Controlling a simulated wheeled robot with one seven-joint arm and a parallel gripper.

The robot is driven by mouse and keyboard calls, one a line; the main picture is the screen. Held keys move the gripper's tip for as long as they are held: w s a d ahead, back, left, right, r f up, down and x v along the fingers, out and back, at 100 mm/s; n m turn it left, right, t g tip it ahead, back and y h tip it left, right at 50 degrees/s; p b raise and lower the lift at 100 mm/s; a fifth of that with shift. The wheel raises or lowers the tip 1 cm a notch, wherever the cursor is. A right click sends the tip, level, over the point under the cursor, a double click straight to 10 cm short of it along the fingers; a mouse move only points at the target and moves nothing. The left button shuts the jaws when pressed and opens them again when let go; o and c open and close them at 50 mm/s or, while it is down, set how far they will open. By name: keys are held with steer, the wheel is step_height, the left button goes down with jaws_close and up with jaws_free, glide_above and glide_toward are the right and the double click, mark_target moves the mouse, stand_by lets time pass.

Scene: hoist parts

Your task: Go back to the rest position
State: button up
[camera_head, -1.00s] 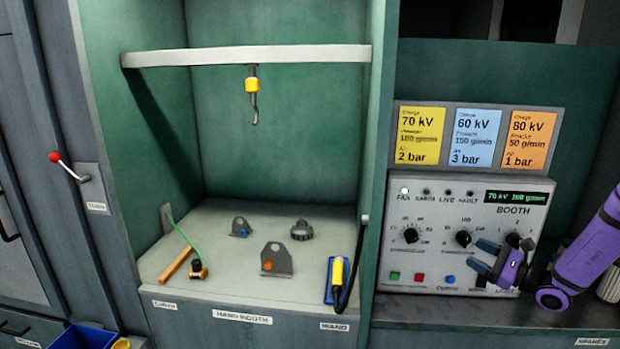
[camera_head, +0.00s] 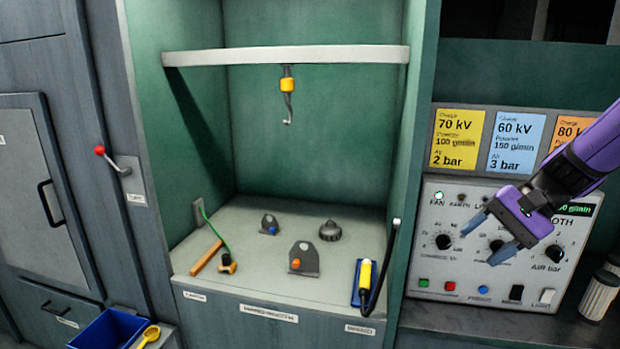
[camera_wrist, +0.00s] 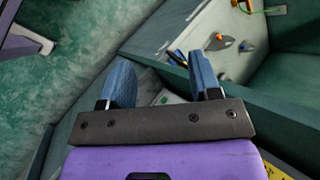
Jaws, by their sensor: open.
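My gripper (camera_head: 490,236) is open and empty. In the head view its two blue fingers hang down in front of the booth control panel (camera_head: 465,270), hiding part of its knobs and labels. My purple arm comes in from the right edge. In the wrist view my gripper (camera_wrist: 165,85) points its spread blue fingers past the panel's edge toward the hand booth floor. Nothing lies between the fingers.
The hand booth (camera_head: 290,264) holds two grey brackets, a dark ring-shaped part (camera_head: 330,231), a clamp with green wire and a yellow wand (camera_head: 365,273). Ribbed white cylinders (camera_head: 600,292) stand right of the panel.

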steer(key=s+r+n+t+h, duration=0.2)
steer(key=s+r+n+h, duration=0.1)
steer(key=s, duration=0.5)
steer(key=s+r+n+t+h, duration=0.3)
steer(key=s+r+n+h, duration=0.1)
steer(key=s, duration=0.4)
step_height(320, 180, up, 2)
steer(key=shift+r+h, duration=0.1)
steer(key=shift+h, duration=0.7)
